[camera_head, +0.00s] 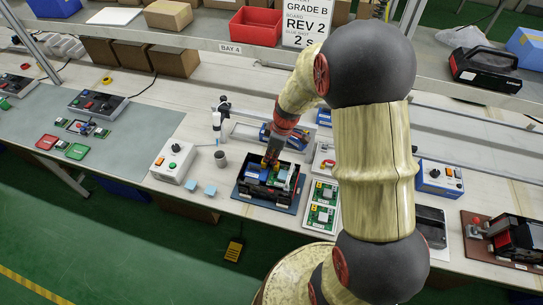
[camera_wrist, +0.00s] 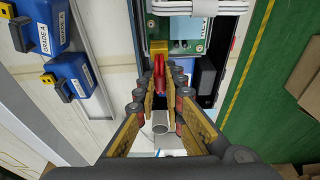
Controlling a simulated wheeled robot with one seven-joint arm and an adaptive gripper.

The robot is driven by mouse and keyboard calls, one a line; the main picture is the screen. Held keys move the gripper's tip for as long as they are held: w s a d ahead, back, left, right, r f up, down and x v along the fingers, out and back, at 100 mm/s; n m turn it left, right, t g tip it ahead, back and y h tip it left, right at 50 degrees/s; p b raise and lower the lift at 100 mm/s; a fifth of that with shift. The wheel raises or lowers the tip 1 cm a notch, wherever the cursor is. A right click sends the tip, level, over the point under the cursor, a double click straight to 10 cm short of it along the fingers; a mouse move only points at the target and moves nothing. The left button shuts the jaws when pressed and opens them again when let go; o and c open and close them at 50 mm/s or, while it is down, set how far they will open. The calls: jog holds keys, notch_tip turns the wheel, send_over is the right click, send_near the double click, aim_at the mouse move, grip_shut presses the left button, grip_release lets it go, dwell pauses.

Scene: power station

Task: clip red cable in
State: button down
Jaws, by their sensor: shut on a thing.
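The red cable's end (camera_wrist: 159,68) shows in the wrist view as a small red piece between my fingertips. My gripper (camera_wrist: 160,78) is shut on it. In the head view my gripper (camera_head: 271,158) points down into a black open housing (camera_head: 259,193) on the bench. The wrist view shows a green circuit board (camera_wrist: 188,27) in that housing, with a yellow block (camera_wrist: 158,46) just beyond the red piece. White cables (camera_wrist: 205,8) run across the board's far end. Whether the red piece touches the yellow block, and the rest of its cable, I cannot tell.
Blue blocks (camera_wrist: 47,22) labelled Grade A stand left in the wrist view. In the head view, a white button box (camera_head: 175,162), a grey cup (camera_head: 220,159) and a tray of green boards (camera_head: 322,205) surround the housing.

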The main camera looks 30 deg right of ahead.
dwell(0.7)
jog(key=c, duration=1.8)
grip_release()
jog(key=shift+o, duration=1.1)
jog(key=shift+o, duration=0.9)
jog(key=shift+r+p, duration=1.8)
jog(key=shift+r, duration=1.7)
